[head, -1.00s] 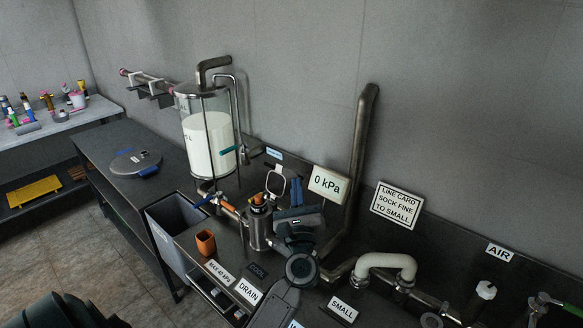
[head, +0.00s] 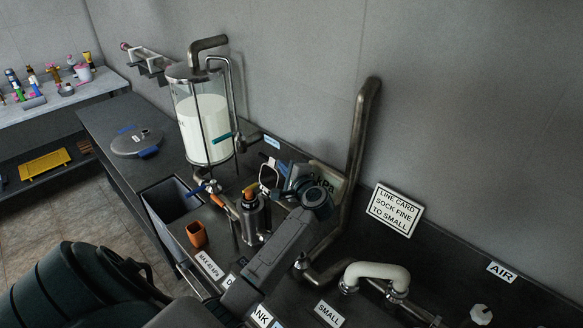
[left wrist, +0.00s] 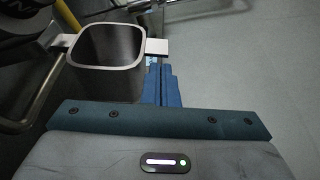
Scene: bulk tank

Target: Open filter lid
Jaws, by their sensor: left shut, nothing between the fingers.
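The filter housing (head: 255,218) is an upright metal cylinder with an orange part on top, on the dark bench in the head view. Which part is its lid I cannot tell clearly. My left gripper (head: 273,165) is behind and above the housing, beside a pale-rimmed square frame (head: 266,181). Its blue fingers (left wrist: 161,85) show together and empty in the left wrist view. There, a square hollow dark cup (left wrist: 106,48) with pale side tabs lies just left of the fingers. Contact cannot be told. My right gripper is not in view.
A glass tank (head: 205,125) of white liquid stands behind. A blue-handled valve (head: 198,190), an orange cup (head: 197,235) and a sink (head: 170,200) lie to the left. A tall pipe (head: 358,150) stands right. A pressure sign is partly hidden by my arm.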

